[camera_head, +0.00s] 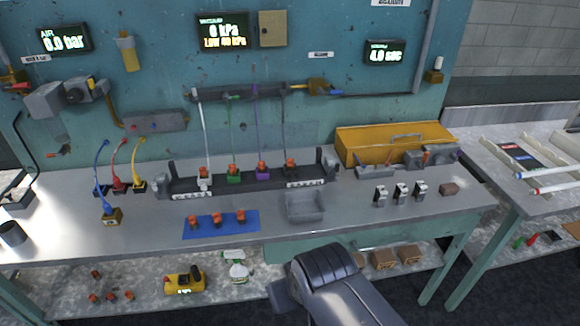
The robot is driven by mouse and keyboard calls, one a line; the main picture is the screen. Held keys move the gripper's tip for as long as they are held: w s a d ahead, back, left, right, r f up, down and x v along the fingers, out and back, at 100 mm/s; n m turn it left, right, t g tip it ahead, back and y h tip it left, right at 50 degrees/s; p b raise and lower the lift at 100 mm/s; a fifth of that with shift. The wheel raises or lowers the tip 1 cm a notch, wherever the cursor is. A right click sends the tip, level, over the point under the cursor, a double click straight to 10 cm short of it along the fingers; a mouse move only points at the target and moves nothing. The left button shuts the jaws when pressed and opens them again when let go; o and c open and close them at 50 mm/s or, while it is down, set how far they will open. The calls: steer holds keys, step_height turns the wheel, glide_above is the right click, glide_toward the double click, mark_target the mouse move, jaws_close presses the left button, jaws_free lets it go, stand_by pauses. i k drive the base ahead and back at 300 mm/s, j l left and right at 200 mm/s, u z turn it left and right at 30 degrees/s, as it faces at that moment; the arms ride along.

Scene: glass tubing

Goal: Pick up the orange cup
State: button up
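Three small orange cups (217,219) stand in a row on a blue mat (222,230) on the grey bench, left of centre. More orange cup-like pieces (233,170) sit at the lower ends of the hanging tubes in the dark rack behind the mat. Several small orange pieces (110,296) also lie on the lower shelf. I cannot tell from the picture which one is the task's orange cup. My dark arm shows at the bottom centre, in front of the bench. My gripper cannot be made out in this view.
A grey tray (304,207) stands right of the mat. Three small dark-and-silver devices (400,194) and a brown block (450,189) are farther right. A yellow toolbox (390,142) stands at the back. A dark cup (13,234) is at far left. The bench front is mostly clear.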

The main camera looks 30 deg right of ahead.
mark_target(232, 167)
steer(key=i+l+z, duration=0.25)
steer(key=i, duration=0.3)
steer(key=i+j+z, duration=0.1)
steer(key=i+z, duration=0.2)
steer(key=i, duration=0.2)
